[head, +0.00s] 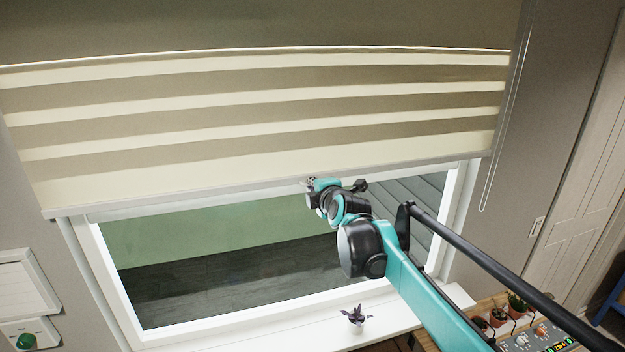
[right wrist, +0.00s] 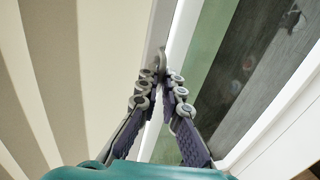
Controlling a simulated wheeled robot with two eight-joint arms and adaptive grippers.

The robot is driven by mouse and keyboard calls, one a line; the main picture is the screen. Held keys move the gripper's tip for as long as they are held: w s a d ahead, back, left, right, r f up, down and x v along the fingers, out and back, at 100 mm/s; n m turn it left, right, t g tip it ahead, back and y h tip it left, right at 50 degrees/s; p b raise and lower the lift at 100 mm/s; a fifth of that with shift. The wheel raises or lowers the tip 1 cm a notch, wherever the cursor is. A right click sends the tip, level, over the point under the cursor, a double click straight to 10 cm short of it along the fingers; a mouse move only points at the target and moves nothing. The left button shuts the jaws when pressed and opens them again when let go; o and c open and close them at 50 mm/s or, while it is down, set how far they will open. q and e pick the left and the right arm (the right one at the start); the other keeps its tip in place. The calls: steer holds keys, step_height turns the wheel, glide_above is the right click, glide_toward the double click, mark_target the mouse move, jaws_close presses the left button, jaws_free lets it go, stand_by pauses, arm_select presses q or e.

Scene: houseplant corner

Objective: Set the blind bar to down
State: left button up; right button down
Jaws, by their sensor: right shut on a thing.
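The blind bar (head: 220,189) is the pale strip along the bottom of the striped blind (head: 250,110). The blind covers the upper part of the window, and the glass below the bar is uncovered. My right gripper (head: 308,184) reaches up to the bar near the middle of its length. In the right wrist view, the fingers of my right gripper (right wrist: 160,75) are closed on the bar (right wrist: 160,35), with the blind on the left and the window on the right. My left gripper is in neither view.
A white sill (head: 390,325) runs below the window and holds a small purple plant (head: 355,315). Potted plants (head: 517,304) and a control box (head: 540,338) stand at the lower right. A cord (head: 500,130) hangs right of the blind.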

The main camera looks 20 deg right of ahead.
step_height(320, 180, down, 24)
steer(key=b, duration=1.3)
steer(key=shift+r, duration=0.15)
steer(key=shift+s, duration=0.1)
steer(key=c, duration=1.7)
jaws_free()
steer(key=v, duration=1.1)
steer(key=shift+s, duration=0.4)
